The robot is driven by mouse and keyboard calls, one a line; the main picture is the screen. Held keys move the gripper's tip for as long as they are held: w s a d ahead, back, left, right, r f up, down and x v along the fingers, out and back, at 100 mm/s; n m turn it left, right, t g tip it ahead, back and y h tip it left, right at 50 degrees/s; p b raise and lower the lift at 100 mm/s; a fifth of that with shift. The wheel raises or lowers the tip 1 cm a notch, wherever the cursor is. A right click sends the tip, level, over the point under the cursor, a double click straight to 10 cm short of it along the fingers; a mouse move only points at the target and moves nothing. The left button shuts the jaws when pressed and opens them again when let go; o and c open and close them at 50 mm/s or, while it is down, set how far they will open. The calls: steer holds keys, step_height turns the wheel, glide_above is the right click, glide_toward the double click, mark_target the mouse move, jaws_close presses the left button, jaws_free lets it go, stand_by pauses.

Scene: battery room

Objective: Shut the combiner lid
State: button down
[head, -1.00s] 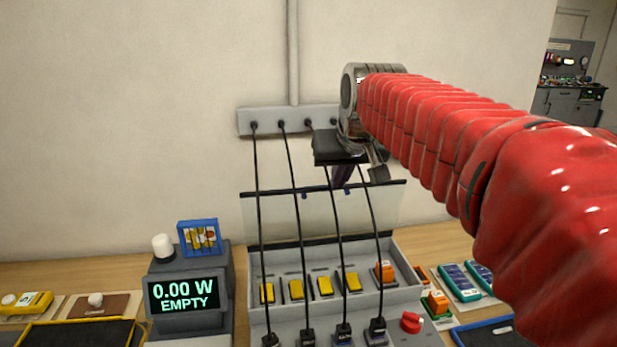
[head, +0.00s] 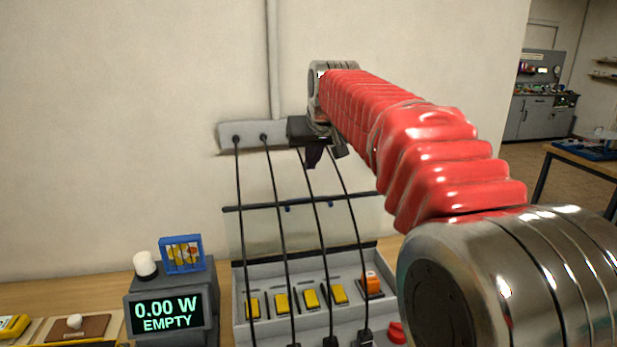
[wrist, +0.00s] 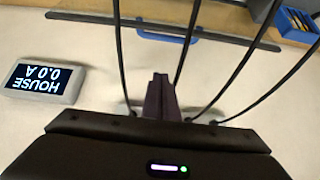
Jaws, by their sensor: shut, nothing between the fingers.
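The combiner (head: 240,300) is a grey box with yellow switches on the bench. Its lid (head: 258,235) is a see-through panel standing open at the box's back, with a dark upper edge. In the wrist view the lid's edge bar (wrist: 100,18) crosses the top, with a blue handle (wrist: 150,37) on it. My gripper (head: 313,158) is shut and empty, above the lid's upper edge and apart from it in the picture. Its closed fingers show in the wrist view (wrist: 160,95), pointing toward the bar. How far it is from the lid in depth I cannot tell.
Several black cables (head: 275,200) run from a grey wall strip (head: 250,132) down across the lid to the box front. A red knob (head: 396,332) is at the box's right. A meter (head: 167,312) reading 0.00 W EMPTY stands left. A HOUSE display (wrist: 45,82) shows in the wrist view.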

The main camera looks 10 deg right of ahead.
steer(key=shift+w+f, duration=0.4)
steer(key=shift+f, duration=1.05)
steer(key=shift+w+f, duration=0.35)
steer(key=shift+f, duration=1.15)
steer(key=shift+w+f, duration=0.4)
steer(key=shift+f, duration=1.05)
steer(key=shift+a, duration=0.15)
steer(key=shift+s, duration=0.1)
steer(key=shift+s, duration=0.1)
